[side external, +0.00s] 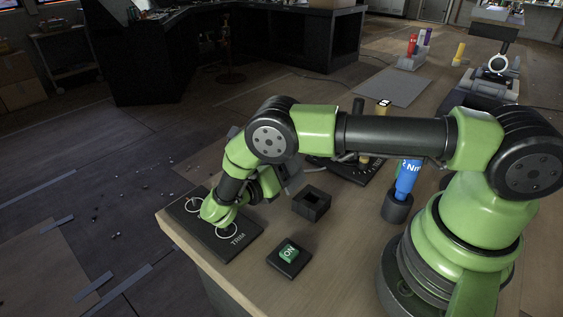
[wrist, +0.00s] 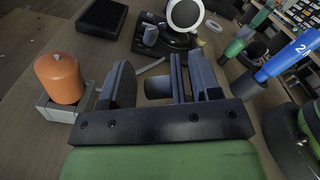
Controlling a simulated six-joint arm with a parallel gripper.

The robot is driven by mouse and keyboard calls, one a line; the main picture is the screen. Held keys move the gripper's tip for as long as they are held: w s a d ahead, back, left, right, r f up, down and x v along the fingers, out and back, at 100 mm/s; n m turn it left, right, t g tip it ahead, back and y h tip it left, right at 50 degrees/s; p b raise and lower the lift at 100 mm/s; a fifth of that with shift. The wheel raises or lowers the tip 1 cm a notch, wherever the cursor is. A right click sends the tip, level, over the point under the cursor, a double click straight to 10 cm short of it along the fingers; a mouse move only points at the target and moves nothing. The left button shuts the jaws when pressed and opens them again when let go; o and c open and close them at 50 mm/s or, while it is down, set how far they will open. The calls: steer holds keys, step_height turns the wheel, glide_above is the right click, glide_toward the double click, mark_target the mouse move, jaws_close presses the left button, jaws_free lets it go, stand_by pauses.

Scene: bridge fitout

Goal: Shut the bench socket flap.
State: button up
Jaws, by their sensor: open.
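My gripper (wrist: 157,76) is open in the wrist view, its dark fingers apart with no object clearly held. A short grey cylinder (wrist: 158,88) shows between the fingers, partly hidden. In the side view my wrist is low over the bench's left end, and the gripper is mostly hidden behind my arm. I cannot pick out the socket flap with certainty in either view. A small dark square box with an open top (side external: 311,205) stands on the bench, right of my wrist; I cannot tell whether it is the socket.
The TRIM panel (side external: 238,240) lies under my wrist, with the ON button block (side external: 289,256) nearby. An orange cylinder (wrist: 58,78) on a grey block stands left of my fingers. A blue-handled tool (side external: 407,178) stands in a dark holder. A grey mat (side external: 395,87) lies farther back.

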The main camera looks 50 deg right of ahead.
jaws_close()
